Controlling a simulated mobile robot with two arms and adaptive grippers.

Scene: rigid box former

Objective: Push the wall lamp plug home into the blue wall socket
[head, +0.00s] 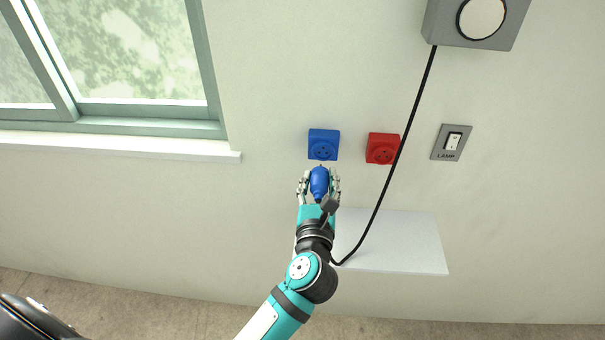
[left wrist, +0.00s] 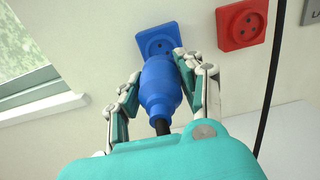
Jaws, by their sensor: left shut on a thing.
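The blue wall socket (head: 323,145) is on the wall, left of the red socket; it also shows in the left wrist view (left wrist: 157,40). My left gripper (head: 319,180) is shut on the blue wall lamp plug (head: 319,184), with a finger on each side of it. The plug also shows in the left wrist view (left wrist: 160,86), its black cord leaving its rear. In the head view the plug sits just below the blue socket with a small gap between them. The plug's front end and pins are hidden in the left wrist view. My right gripper is not in view.
A red socket (head: 382,148) is right of the blue one. The black cord (head: 378,206) runs from the grey wall lamp (head: 477,22) past the red socket. A lamp switch (head: 452,142) is farther right. A white shelf (head: 403,240) is below, a window sill (head: 120,147) at left.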

